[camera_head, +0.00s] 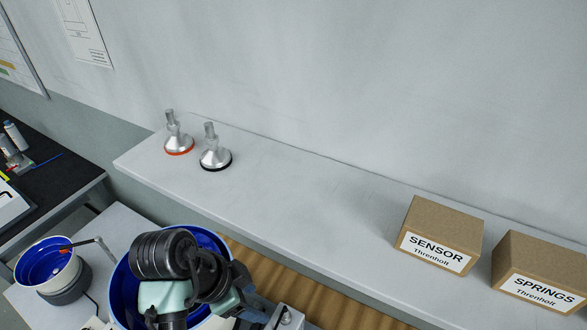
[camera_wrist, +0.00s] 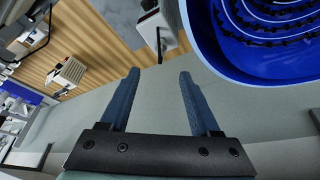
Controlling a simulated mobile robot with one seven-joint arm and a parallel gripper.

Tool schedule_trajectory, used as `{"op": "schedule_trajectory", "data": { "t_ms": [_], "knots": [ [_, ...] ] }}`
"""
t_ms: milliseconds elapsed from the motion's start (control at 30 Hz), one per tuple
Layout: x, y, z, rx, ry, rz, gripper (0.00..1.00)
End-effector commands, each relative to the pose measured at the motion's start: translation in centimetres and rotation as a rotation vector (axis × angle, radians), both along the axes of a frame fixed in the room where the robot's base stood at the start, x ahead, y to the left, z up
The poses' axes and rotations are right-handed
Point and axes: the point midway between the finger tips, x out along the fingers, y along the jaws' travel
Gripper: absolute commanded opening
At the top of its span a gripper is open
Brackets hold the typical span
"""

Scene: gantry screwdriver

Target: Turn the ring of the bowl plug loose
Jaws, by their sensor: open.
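My gripper (camera_wrist: 160,76) shows in the wrist view with its two blue fingers apart and nothing between them. A large blue bowl (camera_wrist: 228,62) with a stepped spiral track inside fills the upper right of that view, beyond the right finger. A small pale box (camera_wrist: 172,38) with a dark rod or cable on it lies past the fingertips, beside the bowl. I cannot make out the plug or its ring for sure in either view. In the head view my arm covers much of the large blue bowl (camera_head: 122,292).
A grey shelf (camera_head: 300,205) runs along the wall with two metal suction-cup-like feet (camera_head: 214,152), a SENSOR box (camera_head: 440,235) and a SPRINGS box (camera_head: 541,272). A smaller blue bowl (camera_head: 38,262) stands at the lower left. The shelf's middle is clear.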

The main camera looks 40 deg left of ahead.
Motion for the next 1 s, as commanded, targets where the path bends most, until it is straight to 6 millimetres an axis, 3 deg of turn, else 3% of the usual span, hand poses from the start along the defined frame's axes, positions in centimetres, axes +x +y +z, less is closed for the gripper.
{"op": "schedule_trajectory", "data": {
  "t_ms": [267, 700, 1000],
  "knots": [
    [0.6, -0.2, -2.4, 0.000, 0.000, 0.003, 0.63],
    [3.7, -1.4, -10.3, 0.000, 0.003, 0.002, 0.63],
    [4.6, -1.7, -12.6, 0.003, 0.000, 0.001, 0.63]
  ]
}}
